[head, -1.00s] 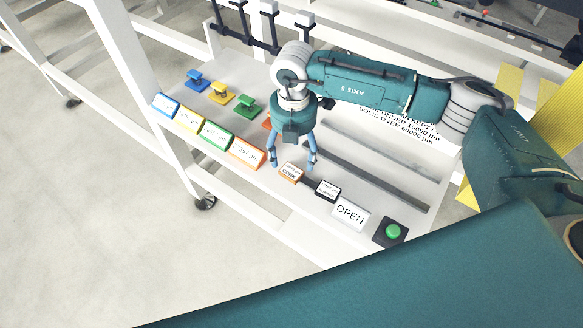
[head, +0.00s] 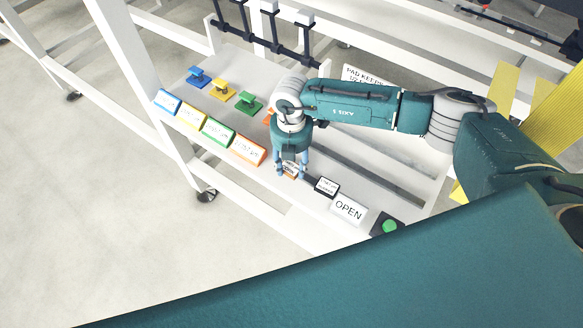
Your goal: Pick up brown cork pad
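I cannot tell whether the fingers press on anything. My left gripper is out of view.
A black-edged sign (head: 326,187), an OPEN sign (head: 348,209) and a green button (head: 389,227) stand to the right. Blue (head: 197,76), yellow (head: 222,91) and green (head: 249,102) spool-like pieces stand at the left, behind coloured labels. Black hooks (head: 306,40) hang at the back.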

